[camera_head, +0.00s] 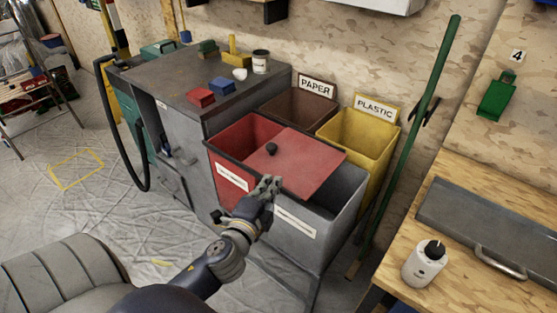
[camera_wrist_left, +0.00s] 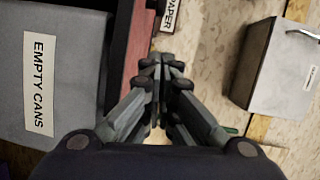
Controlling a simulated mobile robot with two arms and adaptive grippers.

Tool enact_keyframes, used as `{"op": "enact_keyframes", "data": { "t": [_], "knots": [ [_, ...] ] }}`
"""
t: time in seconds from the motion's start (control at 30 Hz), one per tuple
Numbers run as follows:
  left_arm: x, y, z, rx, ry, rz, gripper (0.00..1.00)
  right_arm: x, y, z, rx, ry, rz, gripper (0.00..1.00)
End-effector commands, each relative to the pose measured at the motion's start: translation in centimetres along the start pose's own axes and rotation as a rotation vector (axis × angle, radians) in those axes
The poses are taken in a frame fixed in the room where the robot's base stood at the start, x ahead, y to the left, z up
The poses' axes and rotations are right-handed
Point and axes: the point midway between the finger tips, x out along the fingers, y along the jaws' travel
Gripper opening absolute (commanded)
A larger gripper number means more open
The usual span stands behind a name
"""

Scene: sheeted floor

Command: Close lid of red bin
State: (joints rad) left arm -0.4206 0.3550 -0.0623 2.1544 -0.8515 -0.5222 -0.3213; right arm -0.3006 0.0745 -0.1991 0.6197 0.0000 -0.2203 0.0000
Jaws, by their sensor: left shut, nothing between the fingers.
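The red bin (camera_head: 225,143) stands left of a grey bin, and its left part is open at the top. In the left wrist view the shut fingertips (camera_wrist_left: 162,62) show beside a strip of red (camera_wrist_left: 141,38), likely the lid. My right gripper is not in view.
The grey bin (camera_head: 344,200) carries an "EMPTY CANS" label (camera_wrist_left: 40,83). Behind are a brown paper bin (camera_head: 290,107) and a yellow plastic bin (camera_head: 364,138). A grey cabinet (camera_head: 180,95) stands left, a green pole (camera_head: 412,135) and wooden bench (camera_head: 455,220) right.

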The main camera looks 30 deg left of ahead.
Motion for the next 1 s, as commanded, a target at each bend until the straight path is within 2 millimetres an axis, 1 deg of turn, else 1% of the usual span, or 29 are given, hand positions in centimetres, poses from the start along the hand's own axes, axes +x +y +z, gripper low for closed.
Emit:
{"op": "enact_keyframes", "data": {
  "t": [0.07,0.27,0.4,0.53,0.6,0.73,0.87,1.0],
  "knots": [
    [1.2,-0.3,0.0,0.001,0.0,-0.003,0.0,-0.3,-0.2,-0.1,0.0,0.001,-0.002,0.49],
    [4.7,-0.2,0.0,-0.001,0.0,-0.001,0.0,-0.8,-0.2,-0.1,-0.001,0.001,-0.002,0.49],
    [7.2,-0.1,0.0,-0.001,0.0,0.0,0.0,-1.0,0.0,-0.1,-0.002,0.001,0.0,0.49],
    [9.3,-0.2,0.1,-0.002,-0.002,0.0,0.0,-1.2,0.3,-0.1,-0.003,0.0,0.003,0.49],
    [10.0,0.0,1.1,0.001,-0.002,0.002,0.0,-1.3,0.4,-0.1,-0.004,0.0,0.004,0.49],
    [11.1,0.1,2.2,0.0,0.0,0.002,0.0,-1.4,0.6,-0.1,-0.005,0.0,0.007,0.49],
    [11.6,0.1,2.7,-0.002,-0.001,0.002,0.0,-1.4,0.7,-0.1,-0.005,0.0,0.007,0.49],
    [11.7,0.1,2.9,-0.003,0.0,0.002,0.0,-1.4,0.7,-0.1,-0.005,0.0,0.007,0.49]
  ]
}}
